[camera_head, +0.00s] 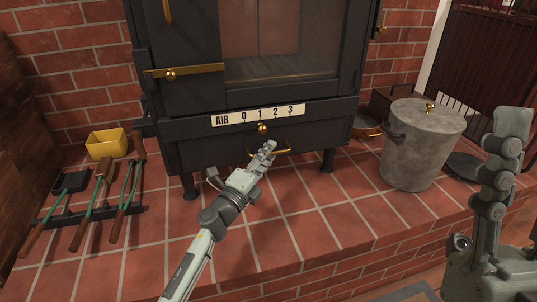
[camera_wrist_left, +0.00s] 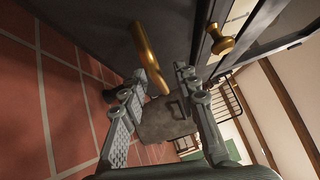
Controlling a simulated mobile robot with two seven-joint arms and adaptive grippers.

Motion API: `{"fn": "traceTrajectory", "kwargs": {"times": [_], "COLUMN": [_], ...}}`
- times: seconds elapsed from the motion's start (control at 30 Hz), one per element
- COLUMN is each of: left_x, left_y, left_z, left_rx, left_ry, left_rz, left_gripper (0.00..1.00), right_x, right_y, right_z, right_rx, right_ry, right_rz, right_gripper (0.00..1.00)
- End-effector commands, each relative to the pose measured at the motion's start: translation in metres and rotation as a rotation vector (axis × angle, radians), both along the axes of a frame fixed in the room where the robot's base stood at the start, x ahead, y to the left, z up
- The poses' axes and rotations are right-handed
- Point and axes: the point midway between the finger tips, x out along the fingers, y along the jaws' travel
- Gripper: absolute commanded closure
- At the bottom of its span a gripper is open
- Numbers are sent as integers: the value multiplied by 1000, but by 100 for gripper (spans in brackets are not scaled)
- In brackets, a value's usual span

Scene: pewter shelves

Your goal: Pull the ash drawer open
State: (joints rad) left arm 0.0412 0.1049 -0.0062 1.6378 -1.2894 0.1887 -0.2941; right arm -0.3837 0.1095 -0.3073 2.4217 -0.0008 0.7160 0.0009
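The ash drawer is the low dark front (camera_head: 215,152) under the stove's air strip, and it looks flush with the stove. Its brass bar handle (camera_head: 284,152) runs across the front, and it also shows in the left wrist view (camera_wrist_left: 147,50). My left gripper (camera_head: 268,148) is at the handle, partly covering it. In the left wrist view its two fingers (camera_wrist_left: 162,76) are apart, and the handle's lower end lies between the fingertips, with no clear grip on it. My right gripper (camera_head: 507,150) stands upright at the right edge, away from the stove; its finger gap is not clear.
A brass air knob (camera_head: 262,128) sits just above the handle and shows beside the fingers in the wrist view (camera_wrist_left: 222,46). A lidded grey bucket (camera_head: 412,155) stands right of the stove. Hearth tools (camera_head: 93,205) and a yellow box (camera_head: 107,144) are at left. The tiles before the drawer are clear.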

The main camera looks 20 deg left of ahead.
Motion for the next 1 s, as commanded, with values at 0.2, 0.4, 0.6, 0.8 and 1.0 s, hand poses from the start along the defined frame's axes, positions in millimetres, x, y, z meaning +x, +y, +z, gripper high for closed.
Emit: {"fn": "traceTrajectory", "kwargs": {"times": [0.2,0.4,0.6,0.8,1.0], "left_x": [5,4,4,4,4], "left_y": [-1,-1,-1,-1,-1], "left_z": [1,1,1,1,1], "left_rx": [-1,-2,-2,-2,-2], "left_ry": [0,0,0,0,0], "left_rz": [0,0,0,0,0], "left_gripper": [69,79,100,100,100], "right_x": [0,0,0,0,0], "right_y": [0,0,0,0,0], "right_z": [0,0,0,0,0], "right_rx": [0,0,0,0,0], "right_ry": [-1,-1,-1,-1,-1], "right_rz": [0,0,0,0,0], "right_gripper": [60,60,60,60,60]}}
